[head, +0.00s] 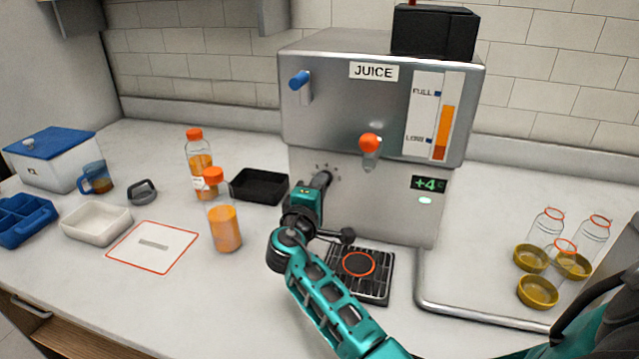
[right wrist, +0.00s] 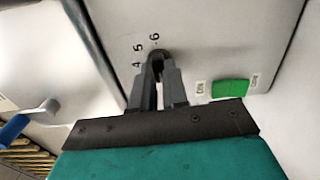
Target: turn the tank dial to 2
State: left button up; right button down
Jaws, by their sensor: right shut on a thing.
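The juice machine (head: 340,110) is a steel box with a JUICE label, standing at the back of the counter. Its small dark tank dial (right wrist: 155,55) is on the lower front panel, ringed by marks; 4, 5 and 6 show beside it in the right wrist view. The other numbers and the dial's pointer are hidden, so I cannot tell its setting. My right gripper (head: 324,179) reaches the panel from the left front, and its fingers (right wrist: 154,78) are shut on the dial. My left gripper is not in view.
A green rocker switch (right wrist: 231,88) is close to the dial. An orange-knobbed tap (head: 369,143) is above a drip grate (head: 372,285). Juice bottles (head: 225,228) and a black tray (head: 259,186) are left of my arm. Glass bottles and yellow lids (head: 538,291) are at right.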

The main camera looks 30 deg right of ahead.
jog(key=shift+r, duration=0.1)
dwell(0.4)
jog(key=c, duration=1.1)
grip_release()
jog(key=shift+c, duration=0.2)
